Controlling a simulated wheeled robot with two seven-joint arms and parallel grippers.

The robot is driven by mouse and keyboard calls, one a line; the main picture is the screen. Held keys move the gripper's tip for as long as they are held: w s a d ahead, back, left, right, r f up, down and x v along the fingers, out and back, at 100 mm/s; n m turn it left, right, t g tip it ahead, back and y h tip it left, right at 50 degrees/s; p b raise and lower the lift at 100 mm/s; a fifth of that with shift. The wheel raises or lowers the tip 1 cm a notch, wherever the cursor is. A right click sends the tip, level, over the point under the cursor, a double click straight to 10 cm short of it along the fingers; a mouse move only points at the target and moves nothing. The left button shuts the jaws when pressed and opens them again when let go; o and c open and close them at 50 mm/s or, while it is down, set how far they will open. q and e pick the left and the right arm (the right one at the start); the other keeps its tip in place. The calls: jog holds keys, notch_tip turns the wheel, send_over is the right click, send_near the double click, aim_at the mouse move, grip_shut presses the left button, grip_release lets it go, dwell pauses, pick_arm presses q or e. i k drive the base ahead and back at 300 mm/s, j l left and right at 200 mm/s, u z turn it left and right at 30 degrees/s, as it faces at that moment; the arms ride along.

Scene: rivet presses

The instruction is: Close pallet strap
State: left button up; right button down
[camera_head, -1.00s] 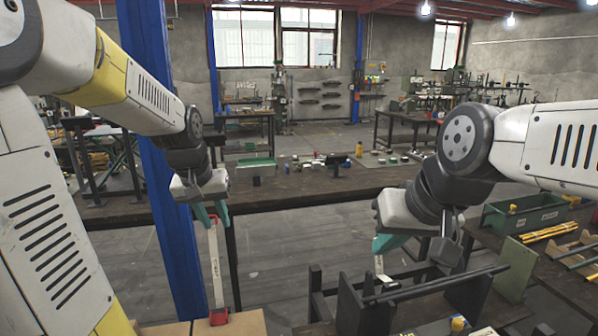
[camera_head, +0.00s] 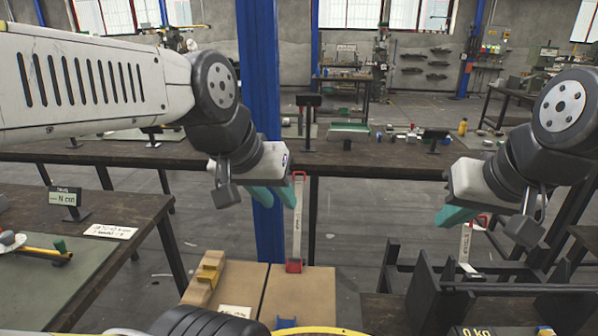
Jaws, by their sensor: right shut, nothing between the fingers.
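A white labelled strap bar (camera_head: 297,225) with a red loop on top and a red base stands upright at the back edge of the cardboard boxes (camera_head: 318,300). My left gripper (camera_head: 275,197) has teal fingers that look spread apart. It is just left of the bar's upper part, with nothing seen between the fingers; contact cannot be told. A second white bar (camera_head: 466,243) with a red loop stands behind the black rack at the right. My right gripper (camera_head: 452,216) is shut and empty, just left of this bar's top.
A black metal rack (camera_head: 425,285) stands at the lower right. A dark table (camera_head: 115,215) with a small sign (camera_head: 65,197) and tools is at the left. A long workbench (camera_head: 390,160) with small items crosses the back. Open floor (camera_head: 345,240) lies between.

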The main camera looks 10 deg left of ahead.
aim_at(298, 189)
jog(key=u, duration=0.45)
jog(key=j+u, duration=0.2)
jog(key=u, duration=0.15)
jog(key=j+u, duration=0.15)
jog(key=u, duration=0.25)
jog(key=j+u, duration=0.2)
jog(key=u, duration=0.15)
